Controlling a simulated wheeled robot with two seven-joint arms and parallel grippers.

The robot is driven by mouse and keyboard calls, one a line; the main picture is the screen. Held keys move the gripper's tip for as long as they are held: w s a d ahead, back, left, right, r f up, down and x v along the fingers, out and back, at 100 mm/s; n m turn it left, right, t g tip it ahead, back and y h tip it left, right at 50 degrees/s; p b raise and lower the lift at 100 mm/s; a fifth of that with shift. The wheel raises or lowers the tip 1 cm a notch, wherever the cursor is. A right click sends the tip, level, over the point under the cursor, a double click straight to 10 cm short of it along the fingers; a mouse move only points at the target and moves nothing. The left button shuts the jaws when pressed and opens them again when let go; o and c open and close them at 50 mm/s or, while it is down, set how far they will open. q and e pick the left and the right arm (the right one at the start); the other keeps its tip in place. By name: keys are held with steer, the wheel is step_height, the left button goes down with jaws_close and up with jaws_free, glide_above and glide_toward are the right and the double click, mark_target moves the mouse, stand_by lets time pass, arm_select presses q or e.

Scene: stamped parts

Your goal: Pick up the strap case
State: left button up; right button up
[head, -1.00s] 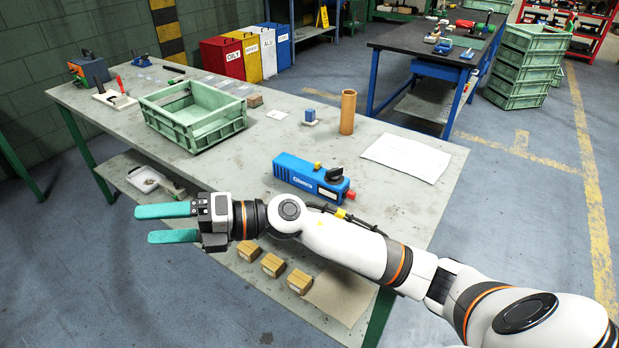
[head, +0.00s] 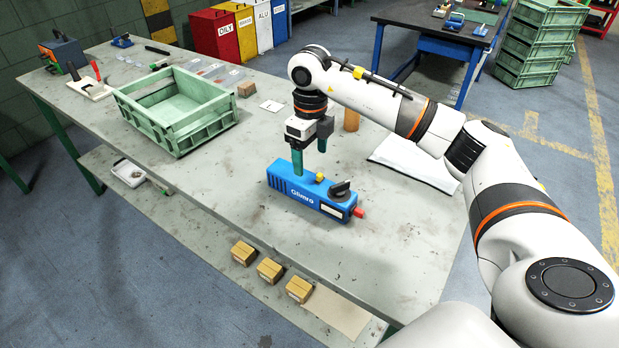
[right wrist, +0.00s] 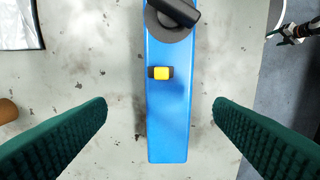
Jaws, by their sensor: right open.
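The strap case, a long blue box (head: 308,190) with a yellow button, a black knob and a red end, lies on the grey workbench. In the right wrist view the blue case (right wrist: 167,118) runs lengthwise between the fingers, with its knob at the top. My right gripper (head: 310,163) points down over the case. Its green fingers are spread wide, one on each side of the case, with a gap to it on both sides (right wrist: 160,108). It holds nothing. My left gripper is not in view.
A green crate (head: 200,139) stands left on the workbench (head: 200,210). A brown tube (head: 351,121) and a white sheet (head: 415,165) lie behind and right of my gripper. Several small cardboard boxes (head: 270,270) sit on the lower shelf. The bench front is clear.

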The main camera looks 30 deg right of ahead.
mark_target(312, 181)
steer(key=f, duration=0.2)
steer(key=s+f, duration=0.1)
steer(key=f, duration=0.1)
steer(key=shift+a, duration=0.25)
steer(key=shift+w+d+f, duration=0.1)
steer(key=shift+f, duration=0.2)
steer(key=f, duration=0.3)
steer(key=f+p, duration=0.1)
steer(key=f, duration=0.1)
steer(key=shift+s, duration=0.35)
steer(key=shift+f, duration=0.15)
steer(key=shift+c, duration=0.9)
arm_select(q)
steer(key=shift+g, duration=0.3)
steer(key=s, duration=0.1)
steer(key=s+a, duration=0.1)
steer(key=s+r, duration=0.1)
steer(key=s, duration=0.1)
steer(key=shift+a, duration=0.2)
arm_select(e)
steer(key=c, duration=1.1)
